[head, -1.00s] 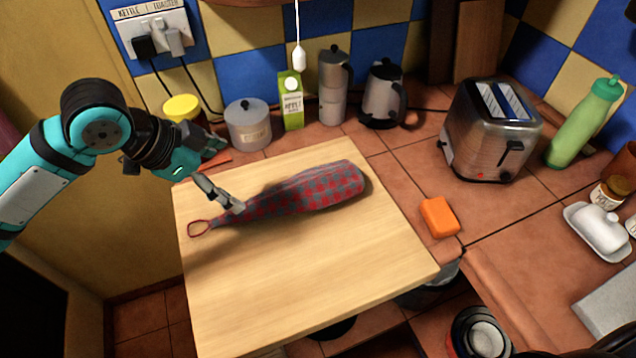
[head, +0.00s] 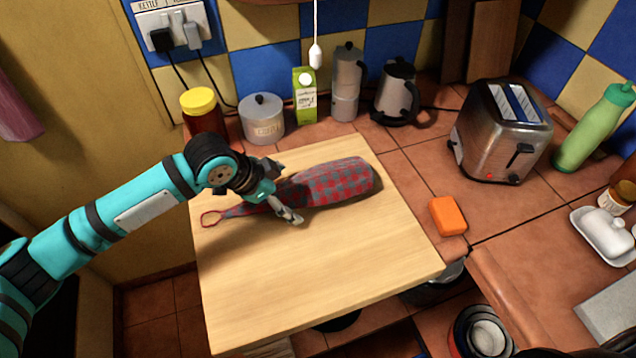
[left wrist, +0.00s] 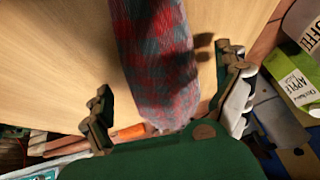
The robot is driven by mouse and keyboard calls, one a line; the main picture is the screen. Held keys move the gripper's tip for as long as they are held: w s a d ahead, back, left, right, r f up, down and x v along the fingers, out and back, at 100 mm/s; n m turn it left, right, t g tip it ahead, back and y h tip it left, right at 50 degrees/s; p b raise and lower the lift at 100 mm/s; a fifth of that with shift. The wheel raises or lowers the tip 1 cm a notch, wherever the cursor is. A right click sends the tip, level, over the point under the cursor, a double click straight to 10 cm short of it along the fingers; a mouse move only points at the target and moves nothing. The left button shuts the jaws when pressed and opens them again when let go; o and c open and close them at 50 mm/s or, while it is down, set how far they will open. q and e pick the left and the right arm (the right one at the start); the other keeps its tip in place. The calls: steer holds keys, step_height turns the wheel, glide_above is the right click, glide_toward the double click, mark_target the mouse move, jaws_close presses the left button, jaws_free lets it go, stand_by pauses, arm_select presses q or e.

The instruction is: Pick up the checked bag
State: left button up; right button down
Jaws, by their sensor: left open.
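The checked bag (head: 338,184) is red and grey-blue, long, and lies on a wooden board, with a thin red loop (head: 211,218) at its left end. My left gripper (head: 285,205) is over the narrower left part of the bag and hides some of it. In the left wrist view the bag (left wrist: 158,60) runs between the two open fingers, and there is a gap to each finger. The left gripper (left wrist: 165,95) is open and holds nothing. My right gripper is not in view.
The wooden board (head: 300,270) is otherwise clear. An orange block (head: 447,216) lies on the tiles to its right. A canister (head: 262,119), a green carton (head: 305,96), a moka pot (head: 347,80) and a kettle (head: 396,92) stand behind. A toaster (head: 502,132) stands right.

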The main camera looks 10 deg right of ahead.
arm_select(q)
steer(key=shift+w+d+f, duration=0.1)
steer(key=shift+d+f, duration=0.1)
steer(key=shift+f, duration=0.25)
steer(key=shift+c, duration=1)
steer(key=c, duration=1.2)
steer(key=shift+o, duration=0.2)
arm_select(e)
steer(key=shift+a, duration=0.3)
arm_select(q)
steer(key=shift+r, duration=0.1)
